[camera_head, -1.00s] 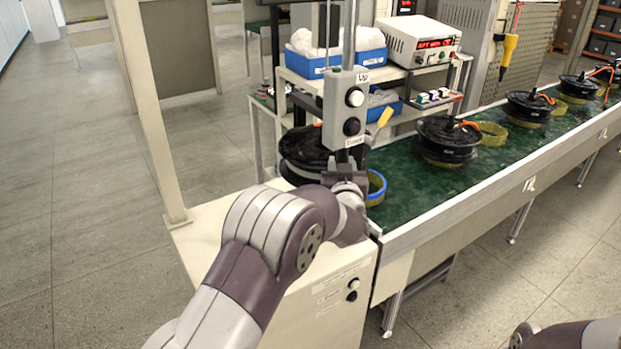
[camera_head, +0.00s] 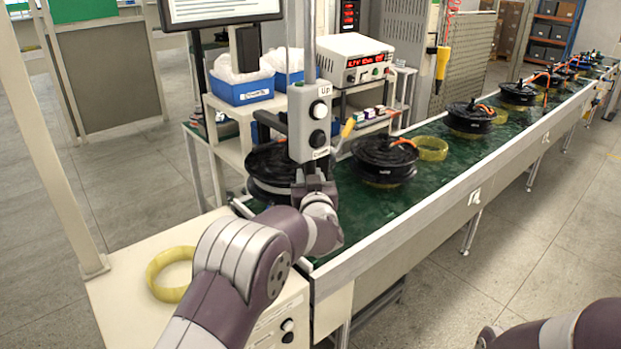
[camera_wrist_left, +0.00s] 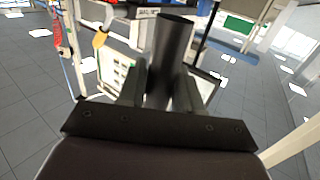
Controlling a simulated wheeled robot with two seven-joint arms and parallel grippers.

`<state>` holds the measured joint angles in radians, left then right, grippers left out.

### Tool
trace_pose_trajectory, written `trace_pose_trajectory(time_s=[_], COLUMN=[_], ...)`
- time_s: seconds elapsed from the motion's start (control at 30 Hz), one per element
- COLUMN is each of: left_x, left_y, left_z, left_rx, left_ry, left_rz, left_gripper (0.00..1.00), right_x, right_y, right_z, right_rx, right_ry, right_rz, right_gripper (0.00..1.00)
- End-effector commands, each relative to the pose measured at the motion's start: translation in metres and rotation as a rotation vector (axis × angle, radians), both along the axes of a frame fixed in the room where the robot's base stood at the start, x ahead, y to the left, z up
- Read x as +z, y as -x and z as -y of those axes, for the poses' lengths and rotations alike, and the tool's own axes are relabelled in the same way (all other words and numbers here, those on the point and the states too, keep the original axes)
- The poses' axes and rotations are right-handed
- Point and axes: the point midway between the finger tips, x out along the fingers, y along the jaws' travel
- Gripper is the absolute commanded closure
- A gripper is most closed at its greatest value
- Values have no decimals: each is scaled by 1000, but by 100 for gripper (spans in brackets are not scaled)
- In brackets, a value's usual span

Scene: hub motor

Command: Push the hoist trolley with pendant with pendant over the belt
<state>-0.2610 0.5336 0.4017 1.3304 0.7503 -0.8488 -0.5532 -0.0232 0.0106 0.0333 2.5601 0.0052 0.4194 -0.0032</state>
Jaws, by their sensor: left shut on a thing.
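The grey pendant (camera_head: 309,122) hangs upright on a vertical bar, with an "Up" label and two round buttons. My left gripper (camera_head: 314,184) is shut on a dark post just below the pendant; in the left wrist view the dark cylinder (camera_wrist_left: 172,58) stands between the fingers (camera_wrist_left: 165,92). A black hub motor (camera_head: 262,172) is behind the pendant, partly hidden by it, over or at the near end of the green belt (camera_head: 365,222); I cannot tell whether it touches the belt. The trolley above is out of view. My right arm shows at bottom right, its gripper out of view.
Another black motor (camera_head: 384,162) sits on the belt close right of the pendant, with several more farther along. A yellow ring (camera_head: 172,274) lies on the cream cabinet (camera_head: 128,302) at left. A shelf with blue bins (camera_head: 242,91) and a power supply (camera_head: 354,58) stands behind.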

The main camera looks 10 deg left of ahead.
Motion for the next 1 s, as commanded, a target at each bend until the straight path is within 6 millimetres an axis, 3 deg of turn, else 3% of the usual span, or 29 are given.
trace_pose_trajectory(time_s=[0.2, 0.23, 0.3, 0.67, 0.77, 1.0], left_x=[3, 3, 3, 1, -1, -2], left_y=[0, 0, 0, 6, 20, 75], left_z=[2, 2, 2, 3, 8, 25], left_rx=[-4, -5, -4, -3, -4, -6], left_ry=[2, 2, 2, 1, 1, 1], left_rz=[4, 4, 4, 2, 2, 2], left_gripper=[100, 62, 47, 47, 47, 47], right_x=[0, 0, 0, -3, -10, -27], right_y=[0, 0, 0, 0, 0, 0], right_z=[0, 0, 0, 0, 0, 0], right_rx=[0, 0, 0, 0, 0, 0], right_ry=[0, 0, 0, 0, 0, 0], right_rz=[0, 0, 0, 0, 0, 0], right_gripper=[57, 57, 57, 57, 57, 57])
